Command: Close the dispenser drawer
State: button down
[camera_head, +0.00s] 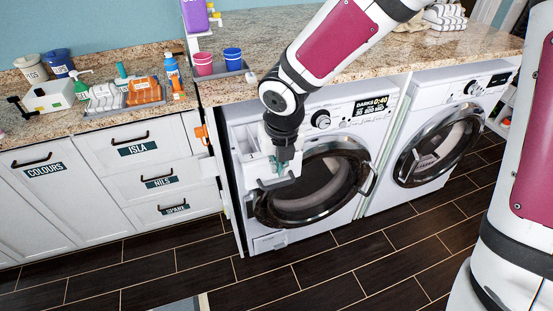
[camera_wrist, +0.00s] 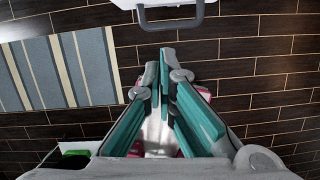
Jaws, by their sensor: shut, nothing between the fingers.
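The dispenser drawer (camera_head: 252,170) is a white box sticking out of the upper left front of the left washing machine (camera_head: 352,114) in the head view. My gripper (camera_head: 279,168) points down at the drawer and overlaps it there, hiding part of it; I cannot tell whether they touch. In the wrist view the teal fingers of my gripper (camera_wrist: 166,75) are together, with nothing held. A white edge with a grey loop handle shows at the top of the wrist view; I cannot tell for certain what it belongs to.
The left machine's round door (camera_head: 318,185) is just right of and below the drawer. A second washing machine (camera_head: 440,135) stands to the right. White cabinet drawers (camera_head: 158,178) are at left under a granite counter (camera_head: 110,118). The dark tiled floor (camera_head: 330,270) in front is clear; a striped rug (camera_wrist: 65,70) lies on it.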

aim_at(269, 188)
jog(key=shift+n, duration=0.5)
jog(key=b+x, duration=0.1)
jog(key=x, duration=0.2)
jog(key=b+x, duration=0.1)
jog(key=x, duration=0.3)
jog(key=s+a+b+x, duration=0.1)
jog(key=x, duration=0.3)
jog(key=w, duration=0.3)
jog(key=shift+a+r, duration=0.2)
jog(key=shift+a, duration=0.1)
jog(key=shift+w+a, duration=0.15)
jog(key=shift+w, duration=0.25)
